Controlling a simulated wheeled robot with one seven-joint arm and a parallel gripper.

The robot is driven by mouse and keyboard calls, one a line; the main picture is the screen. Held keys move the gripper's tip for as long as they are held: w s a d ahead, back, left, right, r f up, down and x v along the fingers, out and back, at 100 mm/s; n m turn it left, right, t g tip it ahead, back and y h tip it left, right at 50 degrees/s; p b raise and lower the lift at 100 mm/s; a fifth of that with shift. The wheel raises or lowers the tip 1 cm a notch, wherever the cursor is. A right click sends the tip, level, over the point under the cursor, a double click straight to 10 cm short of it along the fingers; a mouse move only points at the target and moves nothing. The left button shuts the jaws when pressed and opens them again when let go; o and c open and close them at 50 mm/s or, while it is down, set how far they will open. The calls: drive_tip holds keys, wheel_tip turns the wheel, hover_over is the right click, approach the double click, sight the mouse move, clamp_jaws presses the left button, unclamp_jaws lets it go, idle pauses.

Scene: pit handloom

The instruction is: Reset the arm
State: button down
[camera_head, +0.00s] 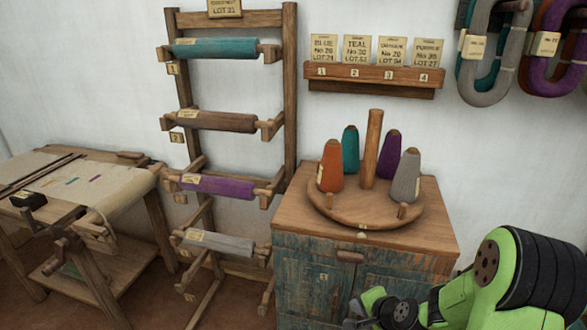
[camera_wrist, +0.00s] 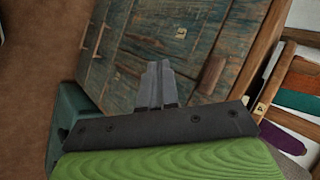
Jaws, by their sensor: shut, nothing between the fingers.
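My gripper (camera_wrist: 157,84) shows in the wrist view with its two fingers together and empty. Behind it in that view is the worn blue-green front of the wooden cabinet (camera_wrist: 135,45), seen tilted. In the head view my green and black arm is folded at the lower right, in front of the right side of the cabinet (camera_head: 310,265). My fingertips cannot be made out in the head view.
A round wooden stand (camera_head: 340,210) on the cabinet holds orange (camera_head: 331,168), teal (camera_head: 350,150), purple (camera_head: 390,158) and grey (camera_head: 406,178) cones. A rack of cloth rolls (camera_head: 291,90) stands left of it. A loom table (camera_head: 120,185) is at far left. Yarn hanks (camera_head: 488,85) hang upper right.

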drive_tip(key=s+a+r+n+g+h+p, duration=0.1)
drive_tip(key=s+a+r+n+p, duration=0.15)
drive_tip(key=r, duration=0.35)
drive_tip(key=s+a+r+n+p, duration=0.1)
drive_tip(key=s+r+n, duration=0.25)
drive_tip(key=r, duration=0.25)
drive_tip(key=s+a+r+n+g+h+p, duration=0.1)
drive_tip(key=s+r+n, duration=0.25)
drive_tip(key=r, duration=0.35)
drive_tip(key=s+r+n+p, duration=0.1)
drive_tip(key=s+r, duration=0.3)
drive_tip(key=s, duration=0.3)
drive_tip(key=s+r+n+h+p, duration=0.1)
drive_tip(key=s+r, duration=0.3)
drive_tip(key=s, duration=0.4)
drive_tip(key=shift+d+r+n+g+p, duration=0.2)
drive_tip(key=shift+r+n+g+p, duration=0.2)
drive_tip(key=shift+n+p, duration=0.25)
